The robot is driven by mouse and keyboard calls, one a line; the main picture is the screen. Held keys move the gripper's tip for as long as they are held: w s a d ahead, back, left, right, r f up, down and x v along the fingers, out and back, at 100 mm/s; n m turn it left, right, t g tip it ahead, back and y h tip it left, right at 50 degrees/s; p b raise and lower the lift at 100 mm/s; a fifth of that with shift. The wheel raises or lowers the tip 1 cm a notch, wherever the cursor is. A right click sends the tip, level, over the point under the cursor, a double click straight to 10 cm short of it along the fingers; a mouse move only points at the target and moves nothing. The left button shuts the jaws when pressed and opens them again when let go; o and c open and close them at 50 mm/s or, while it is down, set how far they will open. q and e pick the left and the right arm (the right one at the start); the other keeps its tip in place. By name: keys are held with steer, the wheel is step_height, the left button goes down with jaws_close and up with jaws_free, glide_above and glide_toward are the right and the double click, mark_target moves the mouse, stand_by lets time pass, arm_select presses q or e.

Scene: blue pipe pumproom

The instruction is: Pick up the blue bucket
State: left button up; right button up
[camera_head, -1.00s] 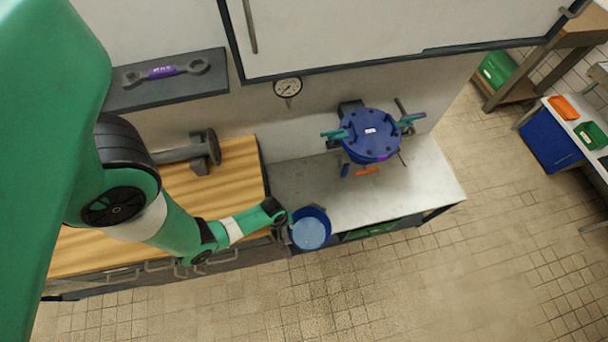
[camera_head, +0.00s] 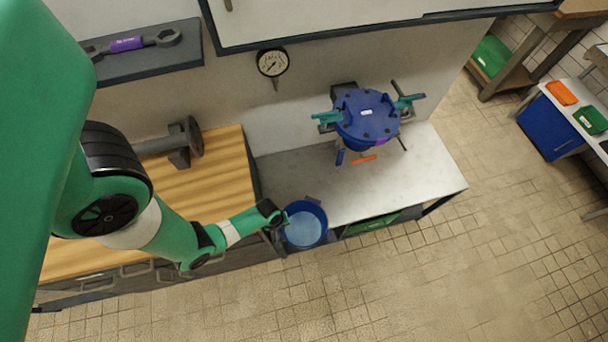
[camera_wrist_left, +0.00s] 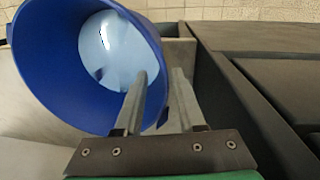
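The blue bucket (camera_head: 304,228) is at the front left corner of the pale bench in the head view. Its inside shows a light blue bottom or content. I cannot tell what it rests on. In the left wrist view, the bucket (camera_wrist_left: 55,62) fills the upper left. My left gripper (camera_head: 277,218) is at the bucket's left rim. In the wrist view, my left gripper (camera_wrist_left: 160,85) has its fingers apart, one inside the bucket and one outside, with the wall between them. A gap still shows between the fingers. My right gripper is out of view.
A wooden counter (camera_head: 215,180) with drawers lies left of the bucket. The pale bench (camera_head: 430,175) holds a dark blue flanged fitting (camera_head: 367,118). A gauge (camera_head: 272,62) is on the wall. A dark shelf (camera_head: 150,68) holds a wrench (camera_head: 128,43). The tiled floor in front is clear.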

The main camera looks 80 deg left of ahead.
arm_select(q)
steer(key=f+b, duration=0.1)
steer(key=f, duration=0.1)
steer(key=f+b, duration=0.2)
steer(key=f, duration=0.1)
steer(key=shift+w+f, duration=0.3)
steer(key=shift+f, duration=0.05)
jaws_close()
steer(key=shift+w+a+r, duration=0.1)
stand_by(0.8)
